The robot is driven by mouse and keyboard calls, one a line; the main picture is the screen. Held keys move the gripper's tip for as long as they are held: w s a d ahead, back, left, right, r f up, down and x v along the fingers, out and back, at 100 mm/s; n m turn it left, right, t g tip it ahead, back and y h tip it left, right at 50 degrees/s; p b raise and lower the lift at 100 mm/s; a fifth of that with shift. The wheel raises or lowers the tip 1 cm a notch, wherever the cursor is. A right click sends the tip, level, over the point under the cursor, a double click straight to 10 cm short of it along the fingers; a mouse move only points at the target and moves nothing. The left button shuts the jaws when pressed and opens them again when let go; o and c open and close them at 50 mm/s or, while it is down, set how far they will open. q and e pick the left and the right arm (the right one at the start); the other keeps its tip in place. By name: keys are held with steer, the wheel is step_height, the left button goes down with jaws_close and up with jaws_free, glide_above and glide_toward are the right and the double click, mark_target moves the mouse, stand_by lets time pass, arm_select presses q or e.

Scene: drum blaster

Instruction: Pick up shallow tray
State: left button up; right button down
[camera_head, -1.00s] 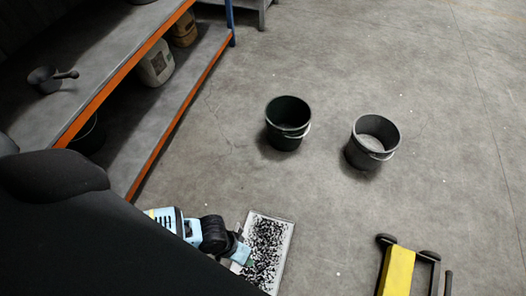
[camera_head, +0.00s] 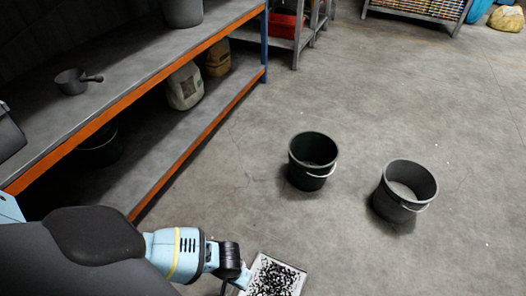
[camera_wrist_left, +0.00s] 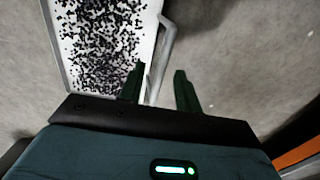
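The shallow tray (camera_head: 286,262) is pale and lies on the floor at the bottom of the head view, partly cut off by the frame. Black bits are scattered over its bottom. In the left wrist view the tray (camera_wrist_left: 156,12) fills the upper left, with a grey handle along its side. My left gripper (camera_wrist_left: 158,80) is open, with its two dark green fingers apart. The handle's lower end shows between the fingers; I cannot tell whether they touch it. In the head view my left gripper (camera_head: 240,279) is at the tray's left side. My right gripper is not in view.
A dark green bucket (camera_head: 313,162) and a grey bucket (camera_head: 405,191) stand on the floor beyond the tray. An orange-edged shelf (camera_head: 150,82) runs along the left, holding a dark scoop (camera_head: 72,82) and containers. The floor right of the tray is clear.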

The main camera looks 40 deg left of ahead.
arm_select(q)
steer(key=shift+w+a+f+b, duration=0.1)
steer(key=shift+w+f+b, duration=0.1)
steer(key=shift+f+b, duration=0.75)
steer(key=shift+w+a+f+b, duration=0.1)
steer(key=shift+w+f+b, duration=0.1)
steer(key=shift+f+b, duration=0.75)
steer(key=shift+f, duration=0.65)
jaws_close()
steer(key=shift+d, duration=0.1)
